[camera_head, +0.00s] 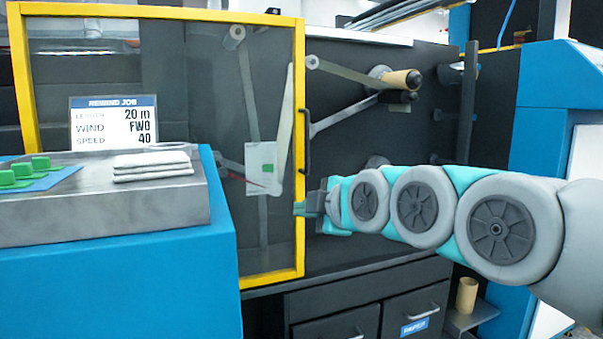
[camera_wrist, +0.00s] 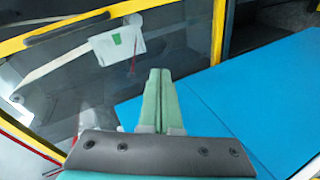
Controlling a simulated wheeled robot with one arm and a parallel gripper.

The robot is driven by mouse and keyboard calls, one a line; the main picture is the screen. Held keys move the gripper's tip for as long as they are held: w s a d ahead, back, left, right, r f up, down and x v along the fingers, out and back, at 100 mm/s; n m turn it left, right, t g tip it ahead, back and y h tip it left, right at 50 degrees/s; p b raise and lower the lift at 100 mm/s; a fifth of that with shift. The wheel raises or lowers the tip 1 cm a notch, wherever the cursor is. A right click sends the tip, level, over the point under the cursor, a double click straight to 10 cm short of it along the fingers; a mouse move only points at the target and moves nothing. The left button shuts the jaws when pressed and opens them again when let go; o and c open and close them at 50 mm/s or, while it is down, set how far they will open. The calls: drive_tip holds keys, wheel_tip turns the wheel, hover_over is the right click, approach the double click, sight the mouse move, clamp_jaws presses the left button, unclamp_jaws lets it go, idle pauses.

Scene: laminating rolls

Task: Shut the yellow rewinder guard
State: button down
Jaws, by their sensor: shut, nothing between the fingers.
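The yellow rewinder guard (camera_head: 299,240) is a yellow frame around a clear panel, on the left half of the head view. A dark upright handle (camera_head: 306,140) is on its right edge. The rewind spindle with a brown core (camera_head: 402,79) is uncovered to the right of the guard. My gripper (camera_head: 303,208) is shut and empty, with its tips at the guard's right edge, below the handle; I cannot tell whether they touch. In the wrist view, the shut fingers (camera_wrist: 158,75) point towards the panel, and the yellow frame (camera_wrist: 217,30) shows beyond.
A blue cabinet (camera_head: 120,290) with a grey top stands front left, bearing folded cloths (camera_head: 152,166) and a sign (camera_head: 113,122). Its blue surface also shows in the wrist view (camera_wrist: 240,100). Dark drawers (camera_head: 410,318) lie below. A blue machine housing (camera_head: 540,100) stands right.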

sight(303, 142)
drive_tip(key=w+r+n+t+y, duration=0.2)
drive_tip(key=w+r+n+t, duration=0.15)
drive_tip(key=r, duration=0.65)
drive_tip(key=shift+w+d+r, duration=0.1)
drive_tip(key=shift+w, duration=4.8)
